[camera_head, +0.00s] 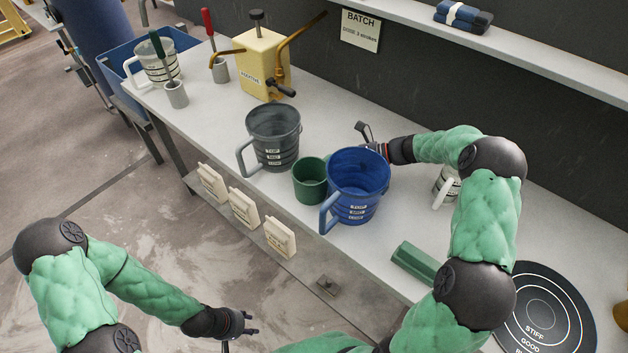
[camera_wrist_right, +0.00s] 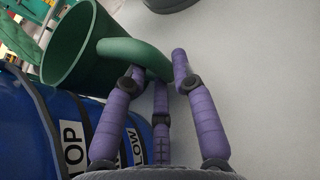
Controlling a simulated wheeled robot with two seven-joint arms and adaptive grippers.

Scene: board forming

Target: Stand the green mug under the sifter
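The green mug (camera_head: 310,181) stands upright on the bench between the grey jug (camera_head: 272,138) and the blue jug (camera_head: 357,185). In the right wrist view the mug (camera_wrist_right: 75,45) is at upper left, its handle reaching between my finger ends. My right gripper (camera_wrist_right: 158,70) looks open around the handle's end; I see no clear grip. In the head view my right gripper (camera_head: 368,138) is behind the blue jug, which hides the handle. My left gripper (camera_head: 246,326) is open and empty, low in front of the bench. I cannot pick out a sifter.
The blue jug (camera_wrist_right: 25,130) is close beside my right fingers. A yellow additive dispenser (camera_head: 262,65) and a white-handled container (camera_head: 158,60) stand at the far left. A white mug (camera_head: 446,188), green block (camera_head: 416,262) and ringed black disc (camera_head: 545,310) are at right.

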